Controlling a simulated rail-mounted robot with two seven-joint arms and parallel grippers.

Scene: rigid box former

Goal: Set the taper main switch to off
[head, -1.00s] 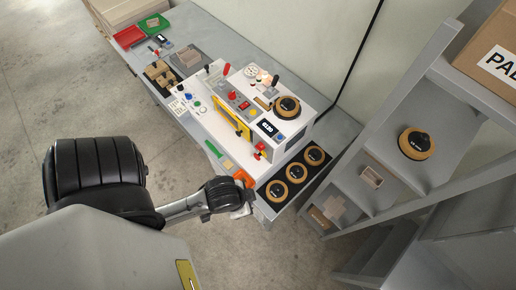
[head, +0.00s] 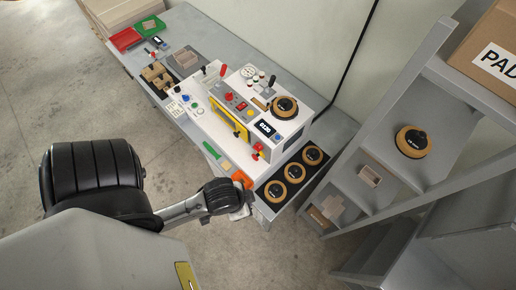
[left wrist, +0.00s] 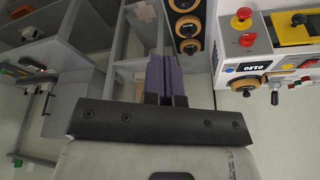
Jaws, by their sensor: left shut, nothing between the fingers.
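The taper is the white machine (head: 205,122) on the grey bench in the head view, with a lit display (head: 265,127). On its near end are red knobs (head: 257,150); the left wrist view shows a red knob on a yellow base (left wrist: 242,20) at right. A black lever (head: 270,82) and a red-topped lever (head: 223,70) stand on top. I cannot tell which control is the main switch, nor its setting. My left gripper (head: 240,212) is low in front of the bench's near end, apart from the machine. Its fingers (left wrist: 166,80) are shut and empty. My right gripper is not in view.
Tape rolls (head: 293,173) lie in a black tray beside the machine. A grey shelf rack (head: 385,180) at right holds another roll (head: 412,141) and a cardboard box (head: 492,55). Red (head: 125,39) and green (head: 151,25) trays sit at the far end. Floor at left is open.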

